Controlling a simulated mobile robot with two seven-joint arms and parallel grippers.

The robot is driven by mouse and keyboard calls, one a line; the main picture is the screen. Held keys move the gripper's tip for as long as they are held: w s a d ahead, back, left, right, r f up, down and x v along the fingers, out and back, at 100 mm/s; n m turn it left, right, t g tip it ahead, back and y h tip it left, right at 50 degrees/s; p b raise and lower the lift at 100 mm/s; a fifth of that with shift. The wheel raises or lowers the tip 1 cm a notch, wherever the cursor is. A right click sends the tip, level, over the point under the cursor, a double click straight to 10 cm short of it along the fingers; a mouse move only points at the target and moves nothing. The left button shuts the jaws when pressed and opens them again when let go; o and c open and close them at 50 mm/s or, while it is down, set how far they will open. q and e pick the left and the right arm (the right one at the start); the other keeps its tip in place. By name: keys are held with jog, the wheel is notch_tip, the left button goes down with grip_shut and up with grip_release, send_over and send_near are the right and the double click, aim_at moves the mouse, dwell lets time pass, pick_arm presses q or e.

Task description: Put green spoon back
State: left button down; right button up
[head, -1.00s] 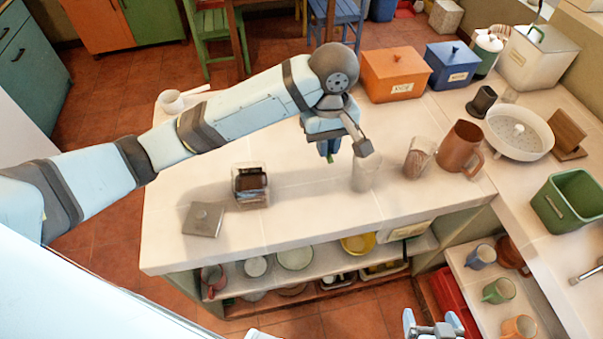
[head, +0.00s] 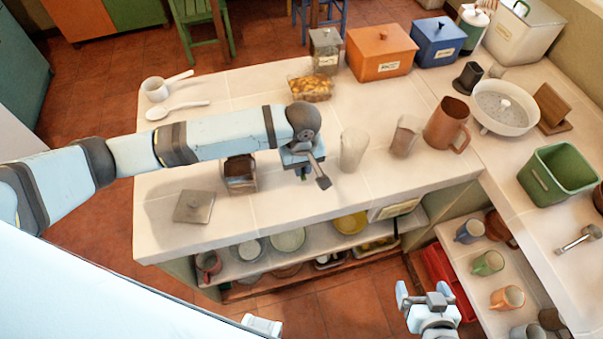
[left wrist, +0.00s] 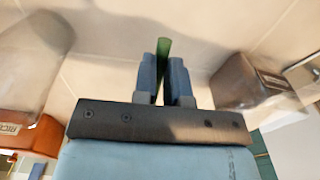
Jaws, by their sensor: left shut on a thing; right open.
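My left gripper (head: 304,174) hangs over the middle of the counter, between the open jar and a clear glass in the head view. In the left wrist view its two blue fingers (left wrist: 166,80) are shut on the green spoon (left wrist: 164,49). Only a narrow green part of the spoon shows above the fingertips; the rest is hidden. The open jar (head: 240,175) of dark brown stuff stands left of the gripper, partly behind my arm. It also shows in the left wrist view (left wrist: 238,82). My right gripper (head: 428,300) is open and empty, low in front of the shelf.
The clear glass (head: 353,150) and a glass with brown contents (head: 405,137) stand to the right, with a brown pitcher (head: 446,123) beyond. A grey lid (head: 193,206) lies at front left. A white spoon (head: 177,109) lies at back left. The front counter (head: 280,215) is clear.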

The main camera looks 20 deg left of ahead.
aim_at(301, 183)
pick_arm(q)
jog(key=shift+f, duration=2.2)
jog(key=c, duration=1.2)
grip_release()
jog(key=shift+o, duration=0.2)
notch_tip(301, 183, up, 12)
jog(key=shift+s+d+r+b, duration=0.1)
jog(key=shift+s+b, duration=0.05)
jog(key=shift+b, duration=0.2)
